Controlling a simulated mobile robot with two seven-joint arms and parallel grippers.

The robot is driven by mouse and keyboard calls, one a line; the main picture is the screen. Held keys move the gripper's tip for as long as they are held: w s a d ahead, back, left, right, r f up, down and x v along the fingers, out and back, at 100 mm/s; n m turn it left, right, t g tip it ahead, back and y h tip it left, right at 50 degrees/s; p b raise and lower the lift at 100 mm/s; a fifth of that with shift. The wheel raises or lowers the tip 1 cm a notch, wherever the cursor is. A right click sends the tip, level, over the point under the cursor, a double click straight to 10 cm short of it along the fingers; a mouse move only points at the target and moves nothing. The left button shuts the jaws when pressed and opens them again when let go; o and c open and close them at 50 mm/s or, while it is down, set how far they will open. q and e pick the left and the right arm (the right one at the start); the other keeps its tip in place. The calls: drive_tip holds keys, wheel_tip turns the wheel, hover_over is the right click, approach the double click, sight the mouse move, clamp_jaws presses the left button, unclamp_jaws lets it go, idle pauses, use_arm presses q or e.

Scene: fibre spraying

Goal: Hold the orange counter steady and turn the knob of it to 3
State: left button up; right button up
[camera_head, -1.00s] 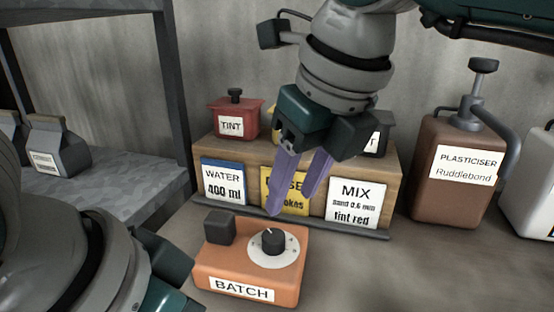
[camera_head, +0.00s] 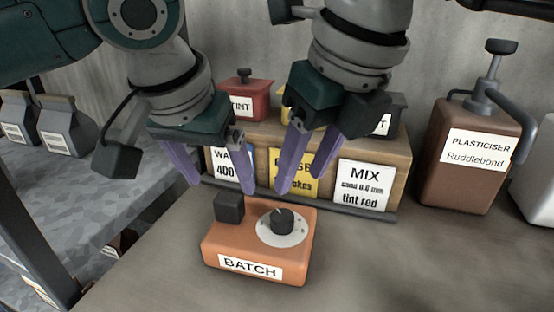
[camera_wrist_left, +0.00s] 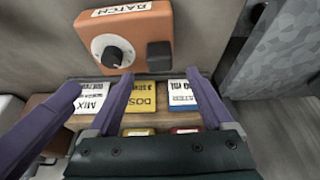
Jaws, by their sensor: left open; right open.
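The orange counter (camera_head: 222,244), labelled BATCH, stands on the bench. It has a dark square block (camera_head: 229,207) on its left and a black knob (camera_head: 282,221) on a white dial (camera_head: 263,232) on its right. The dial's numbers are too small to read. My left gripper (camera_head: 222,190) is open and empty, above and behind the counter's left part. My right gripper (camera_head: 285,190) is open and empty, above and behind the knob. Neither appears to touch the counter. In the left wrist view the counter (camera_wrist_left: 148,58) and knob (camera_wrist_left: 113,55) lie beyond my left fingers (camera_wrist_left: 160,95).
Behind the counter, a wooden stand (camera_head: 400,160) holds WATER, DOSE and MIX cards (camera_head: 364,188) and a red TINT pot (camera_head: 246,100). A brown plasticiser jug (camera_head: 462,180) stands to the right. A shelf with grey bags (camera_head: 66,128) is at left. Bench right of the counter is clear.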

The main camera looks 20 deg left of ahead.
sight(227, 196)
use_arm(q)
drive_tip(key=x, duration=0.6)
drive_tip(key=shift+w, duration=0.1)
drive_tip(key=shift+c, duration=0.2)
clamp_jaws()
idle(0.4)
